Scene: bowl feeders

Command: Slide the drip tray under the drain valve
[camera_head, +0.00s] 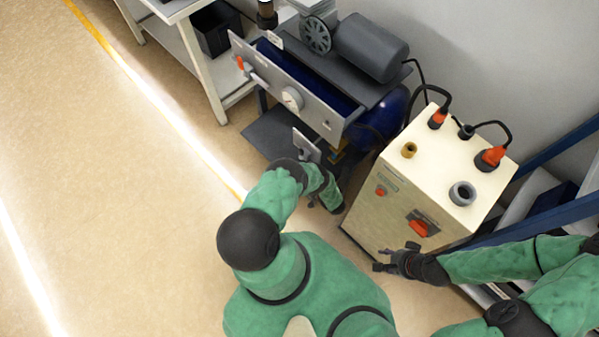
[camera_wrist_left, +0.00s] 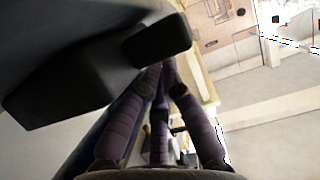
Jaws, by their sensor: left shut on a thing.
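The compressor with a blue tank (camera_head: 392,112) stands at the top centre in the head view. A small yellow part near my left wrist may belong to the drain valve. My right gripper (camera_head: 384,260) is open and empty.
A cream cabinet (camera_head: 405,210) with orange plugs and a red switch stands right of the compressor, close to my right gripper. A white bench (camera_head: 205,60) is at the upper left. A blue-framed rack (camera_head: 540,215) is at the right. The floor at the left is clear.

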